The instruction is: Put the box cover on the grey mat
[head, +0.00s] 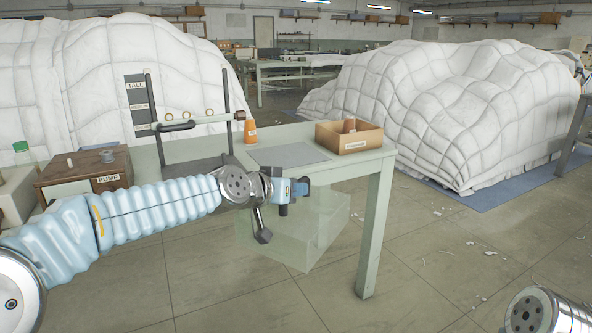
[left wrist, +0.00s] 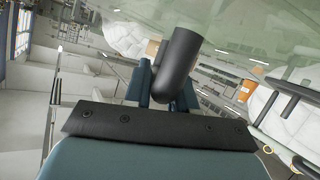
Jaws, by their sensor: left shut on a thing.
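The box cover (head: 325,225) is a clear, greenish, open-looking box shape hanging in front of the table's front edge in the head view. My left gripper (head: 285,194) is at its top, shut on it; the exact grip is partly hidden by the gripper. In the left wrist view a black cylinder (left wrist: 178,65) sits by the fingers, and the cover's pale green see-through wall (left wrist: 245,35) spreads beyond it. The grey mat (head: 289,154) lies flat and bare on the table, behind the cover. My right gripper is not in view; only a part of my right arm shows at the lower right.
The table (head: 365,170) also carries an open cardboard box (head: 350,140) right of the mat, an orange bottle (head: 250,132) behind it, and a dark stand (head: 190,135) to the left. A wooden pump box (head: 85,178) is farther left. White duvet heaps (head: 450,110) stand behind.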

